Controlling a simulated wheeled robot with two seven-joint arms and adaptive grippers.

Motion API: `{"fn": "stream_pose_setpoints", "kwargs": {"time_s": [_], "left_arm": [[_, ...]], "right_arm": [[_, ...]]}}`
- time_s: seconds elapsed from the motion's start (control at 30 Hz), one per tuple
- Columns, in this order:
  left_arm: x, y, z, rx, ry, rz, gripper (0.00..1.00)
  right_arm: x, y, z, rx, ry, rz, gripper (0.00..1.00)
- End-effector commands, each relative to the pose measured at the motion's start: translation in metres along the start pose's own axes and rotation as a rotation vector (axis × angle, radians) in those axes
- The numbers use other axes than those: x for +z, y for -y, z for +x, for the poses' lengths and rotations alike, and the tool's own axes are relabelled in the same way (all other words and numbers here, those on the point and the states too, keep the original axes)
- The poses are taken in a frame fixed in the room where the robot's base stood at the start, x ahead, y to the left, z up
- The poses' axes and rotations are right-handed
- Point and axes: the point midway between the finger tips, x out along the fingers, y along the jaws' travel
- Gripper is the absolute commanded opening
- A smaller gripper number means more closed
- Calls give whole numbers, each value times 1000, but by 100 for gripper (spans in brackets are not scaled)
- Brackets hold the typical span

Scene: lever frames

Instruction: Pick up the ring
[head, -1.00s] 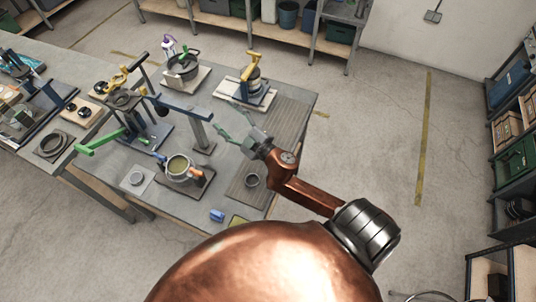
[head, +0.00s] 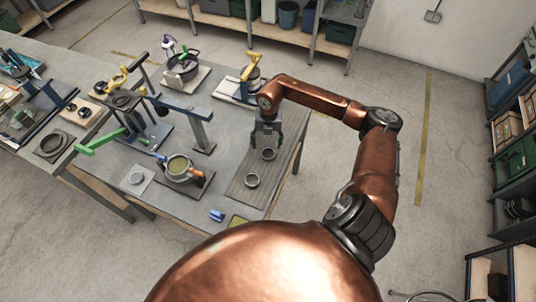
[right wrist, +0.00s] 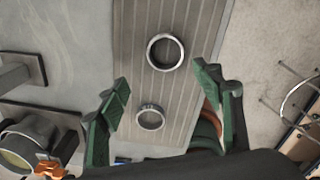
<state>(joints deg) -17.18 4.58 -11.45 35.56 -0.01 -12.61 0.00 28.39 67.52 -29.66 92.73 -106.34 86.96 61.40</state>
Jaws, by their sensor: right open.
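Two small metal rings lie on a grooved grey board (head: 240,192) at the right part of the table. The far ring (head: 268,158) is just in front of my right gripper (head: 267,137) in the head view; the near ring (head: 252,186) lies closer to me. In the right wrist view the far ring (right wrist: 165,69) is plain and bright, and the near ring (right wrist: 150,128) has small bumps on its rim. My right gripper (right wrist: 162,88) is open and empty, its green fingers apart above the board. It touches neither ring. My left gripper is not in view.
A pot (head: 180,168) with an orange handle stands left of the board. Blue and green lever frames (head: 190,110) stand further left. A yellow-levered device (head: 250,72) is behind. A small blue object (head: 217,216) lies near the front edge. The board's right side is clear.

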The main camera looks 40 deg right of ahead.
Motion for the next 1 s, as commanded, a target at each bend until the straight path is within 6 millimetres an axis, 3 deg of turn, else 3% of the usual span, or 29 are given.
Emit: {"fn": "stream_pose_setpoints", "kwargs": {"time_s": [0.13, 0.7, 1.0], "left_arm": [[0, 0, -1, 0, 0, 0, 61], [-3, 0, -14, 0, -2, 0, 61], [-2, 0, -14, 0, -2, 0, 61]], "right_arm": [[9, 15, 3, -54, 14, 22, 60], [8, 10, 71, -50, 12, 20, 60], [9, 11, 75, -50, 13, 19, 60]]}}
